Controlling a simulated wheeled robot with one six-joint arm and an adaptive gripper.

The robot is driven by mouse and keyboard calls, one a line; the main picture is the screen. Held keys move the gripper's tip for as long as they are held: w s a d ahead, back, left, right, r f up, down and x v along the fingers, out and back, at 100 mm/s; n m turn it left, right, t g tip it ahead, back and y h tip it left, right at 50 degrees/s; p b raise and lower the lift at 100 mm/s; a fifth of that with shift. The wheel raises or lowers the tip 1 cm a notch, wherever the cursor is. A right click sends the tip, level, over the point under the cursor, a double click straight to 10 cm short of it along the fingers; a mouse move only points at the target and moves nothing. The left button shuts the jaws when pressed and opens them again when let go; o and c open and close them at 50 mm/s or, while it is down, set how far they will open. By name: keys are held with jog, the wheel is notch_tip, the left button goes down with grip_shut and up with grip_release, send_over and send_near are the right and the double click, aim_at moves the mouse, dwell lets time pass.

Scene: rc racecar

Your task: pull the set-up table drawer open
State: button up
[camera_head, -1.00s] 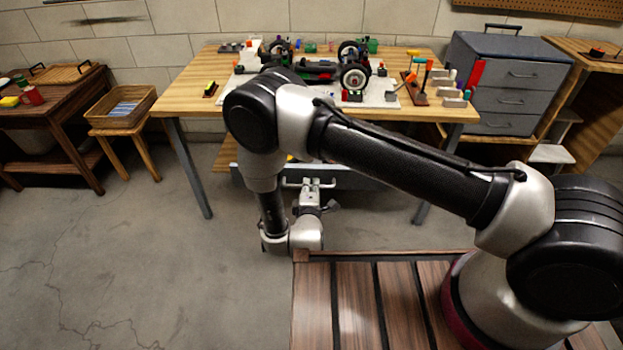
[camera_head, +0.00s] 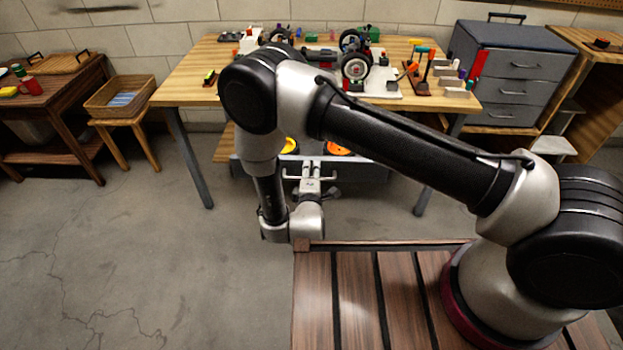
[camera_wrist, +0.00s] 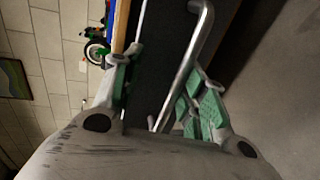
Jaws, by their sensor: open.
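The set-up table (camera_head: 185,88) is wooden-topped with grey legs. Its grey drawer (camera_head: 372,174) stands partly out below the top, with yellow and orange round things showing inside. My gripper (camera_head: 311,172) is at the drawer front, by the handle (camera_head: 290,177). In the wrist view, the silver bar handle (camera_wrist: 186,62) runs between the open green-padded fingers of my gripper (camera_wrist: 162,98), in front of the dark drawer face (camera_wrist: 158,55). I cannot tell whether a finger touches the bar. My arm hides part of the table and drawer.
An RC car (camera_head: 356,66) with black wheels, tools and small parts sit on the tabletop. A grey drawer cabinet (camera_head: 505,75) stands to the right. A stool with a basket (camera_head: 120,97) and a brown side table (camera_head: 50,110) stand left. The floor at left is clear.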

aim_at(311, 160)
jog(key=o, duration=1.1)
jog(key=r, duration=0.5)
jog(key=shift+w+a+r, duration=0.1)
jog(key=shift+w+r, duration=0.2)
jog(key=shift+r, duration=0.1)
jog(key=shift+s+r, duration=0.2)
jog(key=shift+r, duration=0.45)
jog(key=shift+s+r, duration=0.2)
jog(key=shift+r, duration=0.4)
jog(key=shift+c, duration=1.3)
jog(key=shift+w+f, duration=0.1)
jog(key=shift+w, duration=0.05)
jog(key=c, duration=0.6)
jog(key=shift+c, duration=1.2)
